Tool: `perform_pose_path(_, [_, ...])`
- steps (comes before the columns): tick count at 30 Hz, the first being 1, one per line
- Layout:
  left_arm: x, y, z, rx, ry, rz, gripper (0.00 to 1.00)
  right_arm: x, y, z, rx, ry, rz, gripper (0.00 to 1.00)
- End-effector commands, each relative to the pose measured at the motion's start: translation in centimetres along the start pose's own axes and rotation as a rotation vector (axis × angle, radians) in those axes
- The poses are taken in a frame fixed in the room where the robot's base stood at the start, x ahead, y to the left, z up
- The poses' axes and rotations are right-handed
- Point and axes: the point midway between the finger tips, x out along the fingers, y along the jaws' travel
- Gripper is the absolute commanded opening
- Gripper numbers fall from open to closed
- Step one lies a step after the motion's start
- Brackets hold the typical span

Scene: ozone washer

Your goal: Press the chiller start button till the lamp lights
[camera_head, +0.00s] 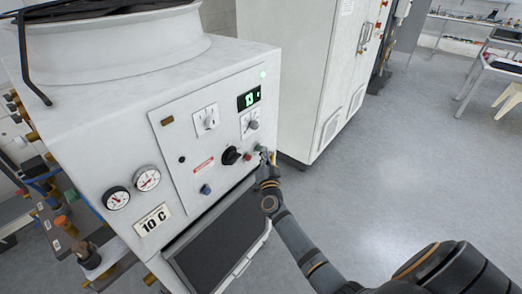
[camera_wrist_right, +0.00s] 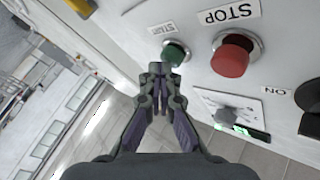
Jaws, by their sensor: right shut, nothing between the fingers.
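In the head view the right gripper (camera_head: 264,160) is at the panel's lower right edge, partly covering the buttons. My left gripper is out of view.
The panel has a green-lit display (camera_head: 248,98) and a black rotary knob (camera_head: 231,155). Pressure gauges (camera_head: 147,178) are at its left. A tall white cabinet (camera_head: 318,70) stands close behind on the right. Grey floor (camera_head: 420,150) is clear at the right.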

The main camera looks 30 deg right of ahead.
Motion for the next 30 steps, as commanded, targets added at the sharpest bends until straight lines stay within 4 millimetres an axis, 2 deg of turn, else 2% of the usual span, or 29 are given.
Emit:
perform_pose_path(25, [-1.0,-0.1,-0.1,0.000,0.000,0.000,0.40,-1.3,0.9,-0.9,-0.001,0.000,0.000,0.00])
perform_pose_path(30, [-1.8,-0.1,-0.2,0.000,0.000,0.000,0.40,-2.3,1.6,-1.8,-0.003,-0.001,0.001,0.00])
